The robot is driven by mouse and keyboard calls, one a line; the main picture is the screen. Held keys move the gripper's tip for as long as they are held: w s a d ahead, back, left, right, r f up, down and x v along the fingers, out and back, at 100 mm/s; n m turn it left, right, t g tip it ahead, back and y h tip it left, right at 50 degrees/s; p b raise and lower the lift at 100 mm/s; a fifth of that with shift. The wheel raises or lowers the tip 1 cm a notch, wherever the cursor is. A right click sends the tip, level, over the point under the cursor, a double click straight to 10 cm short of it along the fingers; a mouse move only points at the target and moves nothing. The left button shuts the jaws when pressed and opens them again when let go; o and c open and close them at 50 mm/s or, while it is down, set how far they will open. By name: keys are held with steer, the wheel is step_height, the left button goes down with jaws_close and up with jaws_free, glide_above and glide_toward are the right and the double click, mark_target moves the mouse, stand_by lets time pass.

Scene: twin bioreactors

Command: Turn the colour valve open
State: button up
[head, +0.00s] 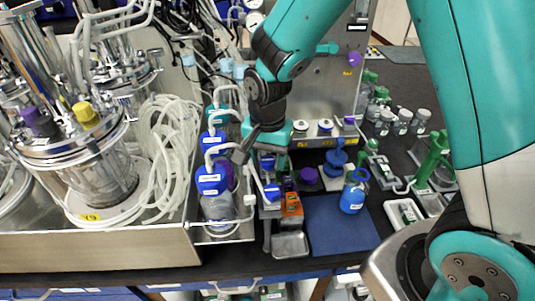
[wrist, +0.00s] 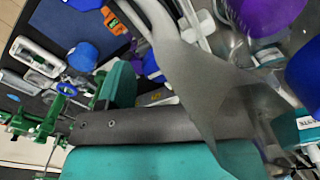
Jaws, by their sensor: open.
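No part is clearly readable as the colour valve. Candidates on the upright steel panel (head: 338,85) are a teal handle (head: 328,48) and a purple knob (head: 355,60). A row of small round knobs (head: 325,125) sits lower, with yellow labels beneath. My gripper (head: 243,150) is open. It hangs in front of the panel's left side, above and beside the blue-capped bottles (head: 211,180), and appears empty. In the wrist view, grey gripper parts (wrist: 205,75) fill the middle and hide much behind them. Whether it touches anything is unclear.
A glass bioreactor vessel (head: 85,165) with coiled clear tubing (head: 160,150) stands at left. An orange device (head: 291,205), a blue mat (head: 335,228) and a blue bottle (head: 352,198) are in front. A green stand (head: 432,160) and small grey-capped bottles (head: 402,120) are at right.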

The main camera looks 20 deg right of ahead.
steer(key=c, duration=0.9)
steer(key=shift+n, duration=0.3)
steer(key=n, duration=0.3)
steer(key=shift+n, duration=0.3)
steer(key=n, duration=0.4)
steer(key=shift+n, duration=0.3)
steer(key=n, duration=0.9)
